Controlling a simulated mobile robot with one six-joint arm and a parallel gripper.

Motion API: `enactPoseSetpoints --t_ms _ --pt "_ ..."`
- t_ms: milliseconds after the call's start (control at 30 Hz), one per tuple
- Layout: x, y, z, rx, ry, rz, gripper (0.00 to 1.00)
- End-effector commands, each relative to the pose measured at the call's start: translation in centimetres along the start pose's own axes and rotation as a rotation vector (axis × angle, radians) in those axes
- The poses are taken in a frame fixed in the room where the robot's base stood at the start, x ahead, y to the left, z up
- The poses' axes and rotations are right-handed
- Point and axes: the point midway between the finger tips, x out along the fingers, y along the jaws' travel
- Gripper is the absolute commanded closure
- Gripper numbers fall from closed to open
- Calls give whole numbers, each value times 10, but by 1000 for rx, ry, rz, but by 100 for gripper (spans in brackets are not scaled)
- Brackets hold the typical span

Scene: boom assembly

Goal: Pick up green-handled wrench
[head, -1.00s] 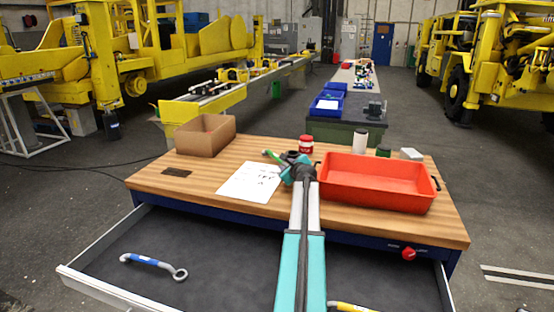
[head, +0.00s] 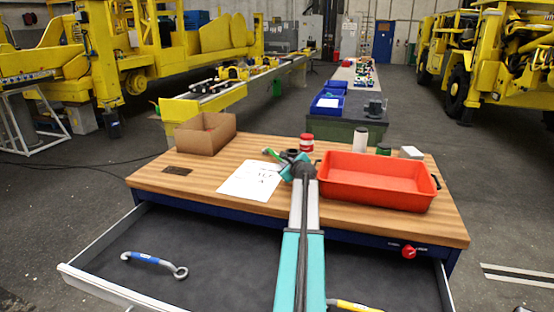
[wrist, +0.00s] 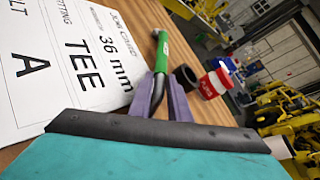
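The green-handled wrench (wrist: 164,55) shows in the wrist view, its green grip pointing away from me and its grey shaft between my purple fingers. My gripper (wrist: 163,84) has a finger on each side of the shaft and appears shut on it. In the head view the wrench's green end (head: 270,153) sticks out left of my gripper (head: 290,161), over the wooden worktop. I cannot tell whether the wrench touches the worktop. The rest of it is hidden by the gripper.
A printed sheet (head: 250,181) lies left of the gripper; a red-and-white can (head: 306,142) stands behind it. A red tray (head: 375,182) is to the right and a cardboard box (head: 207,136) at the left. The open drawer (head: 215,245) holds blue-handled (head: 150,260) and yellow-handled (head: 350,306) wrenches.

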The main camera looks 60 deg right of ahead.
Motion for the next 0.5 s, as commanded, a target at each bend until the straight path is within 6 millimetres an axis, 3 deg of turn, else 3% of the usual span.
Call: enactPoseSetpoints --t_ms 500 --pt "-2 -5 5 0 -1 -3 100"
